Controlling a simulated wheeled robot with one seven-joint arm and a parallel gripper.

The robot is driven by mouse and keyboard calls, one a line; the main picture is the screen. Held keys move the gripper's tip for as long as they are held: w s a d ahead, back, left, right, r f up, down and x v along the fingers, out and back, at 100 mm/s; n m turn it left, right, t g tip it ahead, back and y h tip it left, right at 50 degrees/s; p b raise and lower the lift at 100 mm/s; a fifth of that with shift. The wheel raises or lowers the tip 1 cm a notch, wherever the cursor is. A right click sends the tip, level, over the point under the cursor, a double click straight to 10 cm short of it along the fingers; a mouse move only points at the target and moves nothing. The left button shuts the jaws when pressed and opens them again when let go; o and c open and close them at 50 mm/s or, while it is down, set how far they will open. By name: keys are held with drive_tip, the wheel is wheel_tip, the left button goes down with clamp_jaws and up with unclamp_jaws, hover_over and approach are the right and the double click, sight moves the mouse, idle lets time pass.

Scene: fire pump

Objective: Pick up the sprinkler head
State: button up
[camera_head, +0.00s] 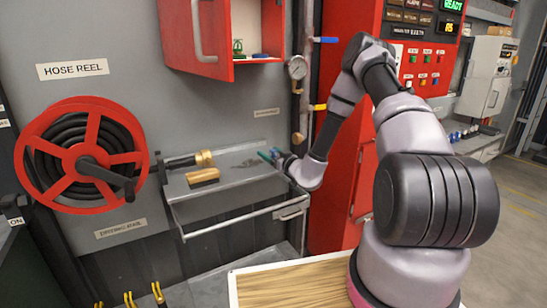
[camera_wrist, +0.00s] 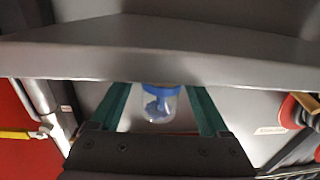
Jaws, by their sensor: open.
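My gripper (camera_head: 268,156) reaches over the grey wall tray (camera_head: 235,213) from the right in the head view. In the wrist view my gripper (camera_wrist: 160,92) shows two green fingers spread apart. A clear container with a blue end and something blue inside (camera_wrist: 158,104) shows between the fingers, with gaps on both sides. I cannot tell whether it touches anything. I cannot identify a sprinkler head with certainty in either view; small grey pieces (camera_head: 250,163) lie on the tray near the fingertips.
A red hose reel (camera_head: 82,155) is on the wall. An open red cabinet (camera_head: 222,40) hangs above. A gauge and pipe (camera_head: 298,68) stand close to my arm. A wooden-topped table (camera_head: 290,287) is in front.

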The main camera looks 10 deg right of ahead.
drive_tip(key=shift+w+a, duration=0.2)
drive_tip(key=shift+w, duration=0.35)
clamp_jaws()
drive_tip(key=shift+r, duration=0.1)
